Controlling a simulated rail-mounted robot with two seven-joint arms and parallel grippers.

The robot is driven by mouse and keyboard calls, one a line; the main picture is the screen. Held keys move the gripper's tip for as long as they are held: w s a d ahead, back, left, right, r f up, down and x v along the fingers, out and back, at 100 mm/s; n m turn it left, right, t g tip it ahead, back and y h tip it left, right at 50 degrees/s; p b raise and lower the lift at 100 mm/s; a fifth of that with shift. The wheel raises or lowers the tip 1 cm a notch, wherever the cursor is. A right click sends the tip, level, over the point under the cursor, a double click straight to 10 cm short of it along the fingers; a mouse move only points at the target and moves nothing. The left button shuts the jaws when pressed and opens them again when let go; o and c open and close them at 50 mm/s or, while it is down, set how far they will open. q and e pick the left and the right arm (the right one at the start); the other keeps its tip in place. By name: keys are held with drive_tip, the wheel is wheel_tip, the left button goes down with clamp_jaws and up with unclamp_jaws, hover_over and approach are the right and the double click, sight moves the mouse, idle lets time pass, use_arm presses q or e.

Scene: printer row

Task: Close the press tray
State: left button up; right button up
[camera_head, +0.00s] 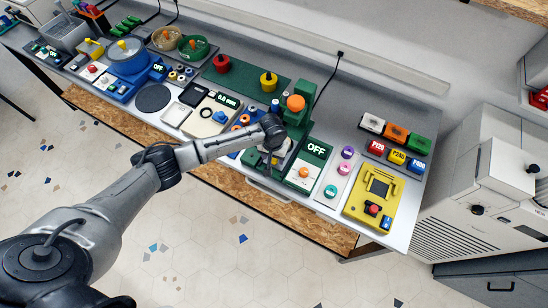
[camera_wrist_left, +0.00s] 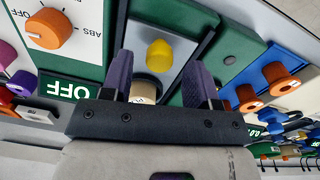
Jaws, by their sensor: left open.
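The green press (camera_head: 303,120) stands on the bench with an orange knob on top and an OFF display. My left gripper (camera_head: 272,160) is over its front part, and my arm hides much of it. In the left wrist view a light grey plate, seemingly the press tray (camera_wrist_left: 183,52), lies within the green body. A yellow round piece (camera_wrist_left: 160,55) is on it. My left gripper (camera_wrist_left: 160,82) is open, with one finger on each side of a beige cylinder (camera_wrist_left: 143,91). I cannot tell whether the fingers touch anything. My right gripper is not in view.
The control panel (camera_head: 304,173) with an orange dial is right of the gripper. A yellow device (camera_head: 372,196) and coloured boxes (camera_head: 396,133) stand farther right. Blue and orange parts crowd the left side. Bare bench (camera_head: 340,110) shows behind the press's right side.

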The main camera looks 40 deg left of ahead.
use_arm(q)
drive_tip(key=shift+f, duration=0.75)
drive_tip(key=shift+c, duration=0.3)
clamp_jaws()
